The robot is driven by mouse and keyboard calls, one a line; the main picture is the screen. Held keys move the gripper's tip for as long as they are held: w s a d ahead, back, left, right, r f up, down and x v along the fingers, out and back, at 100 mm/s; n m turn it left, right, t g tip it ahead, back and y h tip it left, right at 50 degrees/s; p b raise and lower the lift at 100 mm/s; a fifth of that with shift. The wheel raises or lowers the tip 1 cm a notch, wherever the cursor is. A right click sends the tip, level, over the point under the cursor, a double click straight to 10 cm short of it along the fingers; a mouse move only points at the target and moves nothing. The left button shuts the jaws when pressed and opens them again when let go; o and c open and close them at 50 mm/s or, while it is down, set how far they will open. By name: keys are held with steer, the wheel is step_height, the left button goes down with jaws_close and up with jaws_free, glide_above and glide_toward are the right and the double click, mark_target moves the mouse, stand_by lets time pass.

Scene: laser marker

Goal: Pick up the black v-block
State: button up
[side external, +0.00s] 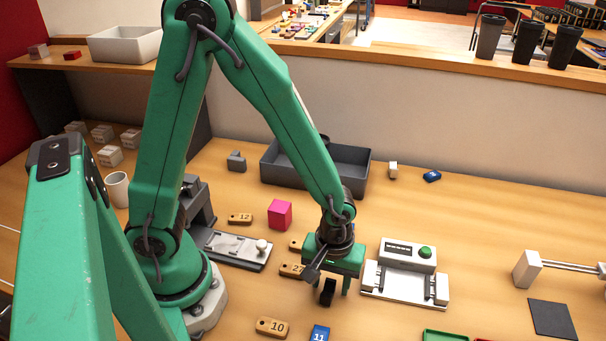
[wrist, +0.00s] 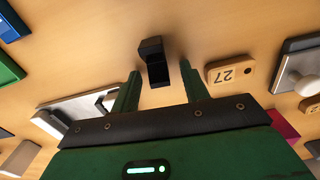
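The black v-block (side external: 328,292) is a small dark block on the wooden table, below my gripper (side external: 332,282) in the side view. In the wrist view the black v-block (wrist: 154,62) lies between the two green fingers of my gripper (wrist: 160,70). The fingers are spread, with bare table showing between the block and each finger. My gripper is open and holds nothing. How far the fingertips are above the table is hard to tell.
A wooden tag 27 (wrist: 230,73) lies close beside one finger. A white fixture with a green button (side external: 405,275) stands right of my gripper. A pink cube (side external: 279,214), a grey clamp fixture (side external: 235,250) and a dark grey bin (side external: 345,165) are behind.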

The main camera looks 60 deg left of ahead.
mark_target(332, 280)
jaws_close()
steer(key=shift+r, duration=0.15)
steer(key=shift+r, duration=0.65)
step_height(332, 280, up, 2)
steer(key=shift+r, duration=0.25)
steer(key=s+d+r, duration=0.6)
steer(key=s+r, duration=0.1)
steer(key=s, duration=0.2)
steer(key=shift+s+d, duration=0.25)
steer(key=shift+d, duration=0.15)
